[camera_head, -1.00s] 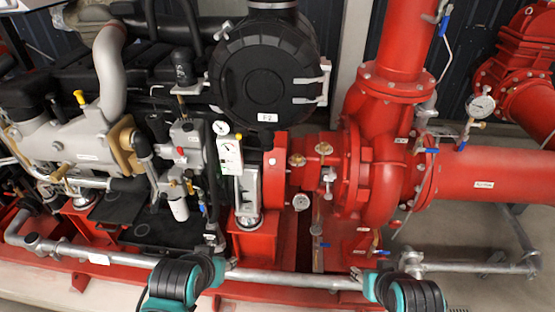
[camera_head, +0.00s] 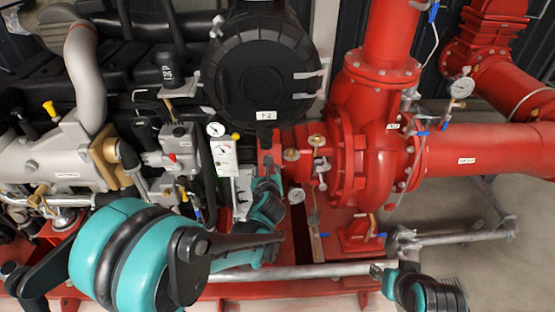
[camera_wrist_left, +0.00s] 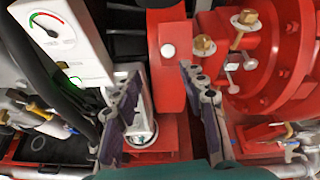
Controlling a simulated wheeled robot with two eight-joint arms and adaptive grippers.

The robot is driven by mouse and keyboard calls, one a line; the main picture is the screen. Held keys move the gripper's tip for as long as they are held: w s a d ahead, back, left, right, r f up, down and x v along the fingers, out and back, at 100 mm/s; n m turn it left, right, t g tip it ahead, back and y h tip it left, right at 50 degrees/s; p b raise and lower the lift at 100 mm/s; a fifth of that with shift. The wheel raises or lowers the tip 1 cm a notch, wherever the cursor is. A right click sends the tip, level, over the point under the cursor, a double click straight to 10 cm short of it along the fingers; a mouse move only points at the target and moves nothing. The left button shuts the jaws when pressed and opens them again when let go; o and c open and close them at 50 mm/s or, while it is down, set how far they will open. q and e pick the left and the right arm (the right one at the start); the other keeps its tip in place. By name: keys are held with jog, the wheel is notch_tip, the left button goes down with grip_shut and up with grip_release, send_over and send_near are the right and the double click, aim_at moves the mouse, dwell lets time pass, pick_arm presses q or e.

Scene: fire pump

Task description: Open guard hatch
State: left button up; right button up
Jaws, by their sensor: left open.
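The red coupling guard (camera_head: 268,150) stands between the engine and the pump, below the black round housing. It also shows in the left wrist view (camera_wrist_left: 168,85) as a narrow red curved casing with a round white knob near its top. I cannot make out a separate hatch edge or hinge. My left gripper (camera_wrist_left: 161,70) is open and empty, with one finger on each side of the red casing in the picture. Contact cannot be told. In the head view my left wrist covers the guard's lower part, and its fingertips are hard to make out.
A white gauge box (camera_head: 223,157) stands just left of the guard. Brass valves (camera_head: 291,154) and the red pump (camera_head: 365,150) are to its right. A grey pipe (camera_head: 320,271) runs across the front. The black round housing (camera_head: 258,75) overhangs the guard.

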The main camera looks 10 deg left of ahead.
pick_arm(q)
jog(key=m, duration=0.1)
jog(key=m+b, duration=0.1)
jog(key=b, duration=0.2)
send_near(273, 156)
jog(key=w+a+f, duration=0.2)
jog(key=w+a, duration=0.1)
jog(key=w, duration=0.1)
jog(key=shift+s+d+f+t, duration=0.1)
jog(key=shift+d+f+t, duration=0.05)
jog(key=shift+t, duration=0.15)
grip_shut()
